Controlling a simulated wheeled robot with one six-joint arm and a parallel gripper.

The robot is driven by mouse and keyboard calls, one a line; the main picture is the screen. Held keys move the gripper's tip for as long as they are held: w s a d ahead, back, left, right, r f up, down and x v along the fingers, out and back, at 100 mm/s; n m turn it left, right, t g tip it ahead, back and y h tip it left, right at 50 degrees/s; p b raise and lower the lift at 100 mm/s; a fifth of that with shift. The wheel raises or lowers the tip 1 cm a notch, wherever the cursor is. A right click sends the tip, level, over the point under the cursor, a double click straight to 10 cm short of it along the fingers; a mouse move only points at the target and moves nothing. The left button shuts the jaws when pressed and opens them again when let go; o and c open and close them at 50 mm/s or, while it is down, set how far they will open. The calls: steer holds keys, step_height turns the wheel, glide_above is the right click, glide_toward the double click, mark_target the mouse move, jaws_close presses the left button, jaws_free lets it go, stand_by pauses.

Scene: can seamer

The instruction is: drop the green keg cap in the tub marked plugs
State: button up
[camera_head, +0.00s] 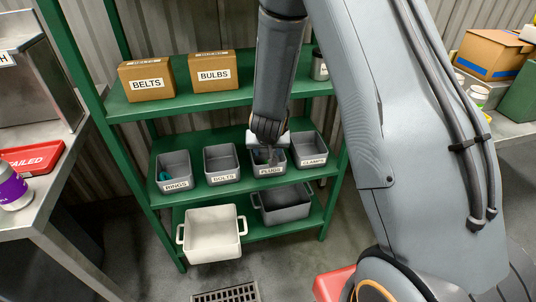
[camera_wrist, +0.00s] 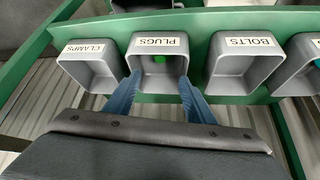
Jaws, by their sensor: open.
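The tub marked PLUGS (camera_head: 270,171) stands on the middle green shelf, between the BOLTS and CLAMPS tubs. It also shows in the wrist view (camera_wrist: 138,75). The green keg cap (camera_wrist: 159,59) shows as a small green spot inside the opening of the PLUGS tub, apart from my fingers; I cannot tell whether it rests on the tub's bottom. My gripper (camera_wrist: 160,92) is open, with its two blue fingers spread at the near edge of that tub. In the head view my wrist is over the PLUGS tub and hides much of its inside.
The BOLTS tub (camera_head: 222,178), RINGS tub (camera_head: 174,186) and CLAMPS tub (camera_head: 313,162) share the shelf. Boxes marked BELTS (camera_head: 146,83) and BULBS (camera_head: 213,75) stand above. A white bin (camera_head: 212,243) and a grey bin (camera_head: 284,214) sit below. A green post stands at the left.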

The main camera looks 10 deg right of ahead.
steer(key=s+r+n+g, duration=0.1)
steer(key=s+r+g, duration=0.1)
steer(key=s+r, duration=0.3)
steer(key=s+d+r+n+g+y, duration=0.1)
steer(key=s+r, duration=0.4)
steer(key=s, duration=0.9)
steer(key=s+r+g, duration=0.3)
steer(key=s+r, duration=0.2)
steer(key=s, duration=0.4)
steer(key=shift+s+d+r+n+y, duration=0.2)
steer(key=shift+d+r+n+y, duration=0.1)
steer(key=shift+d+n, duration=0.1)
